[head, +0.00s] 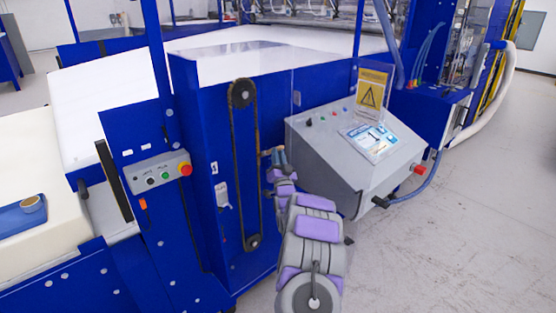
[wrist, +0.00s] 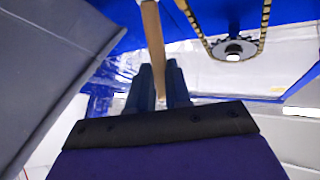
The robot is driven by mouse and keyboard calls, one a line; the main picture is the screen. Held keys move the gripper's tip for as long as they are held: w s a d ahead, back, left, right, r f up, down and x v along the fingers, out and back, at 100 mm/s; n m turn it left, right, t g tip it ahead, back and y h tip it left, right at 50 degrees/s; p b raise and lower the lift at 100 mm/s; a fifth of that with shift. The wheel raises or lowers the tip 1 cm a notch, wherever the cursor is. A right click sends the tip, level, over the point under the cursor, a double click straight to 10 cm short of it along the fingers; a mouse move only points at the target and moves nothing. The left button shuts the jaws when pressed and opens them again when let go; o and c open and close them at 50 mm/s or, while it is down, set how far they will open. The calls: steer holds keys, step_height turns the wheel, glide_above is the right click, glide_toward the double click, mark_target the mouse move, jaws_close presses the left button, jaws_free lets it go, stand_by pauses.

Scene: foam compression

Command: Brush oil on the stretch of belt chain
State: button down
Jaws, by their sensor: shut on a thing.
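The belt chain (head: 258,165) runs as a tall loop on the blue machine panel, round an upper sprocket and a lower sprocket (head: 253,243). In the wrist view, part of the chain (wrist: 264,30) and a sprocket (wrist: 233,48) show at the upper right. My gripper (head: 279,157) is just right of the chain's right run, about mid-height. In the wrist view, my gripper (wrist: 161,75) is shut on the wooden handle of a brush (wrist: 152,35). The bristles are out of that view. Whether the brush touches the chain is unclear. A small cup (head: 32,204) stands at the far left.
The cup rests on a blue tray (head: 18,219) on a cream foam block (head: 45,150). A grey control console (head: 345,150) stands close right of my arm. A button box (head: 157,172) is left of the chain. Grey floor (head: 450,230) is open at the right.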

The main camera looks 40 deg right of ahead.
step_height(320, 180, up, 6)
steer(key=p, duration=0.1)
steer(key=shift+r, duration=0.2)
stand_by(1.1)
steer(key=s, duration=0.6)
steer(key=shift+d, duration=0.2)
stand_by(0.4)
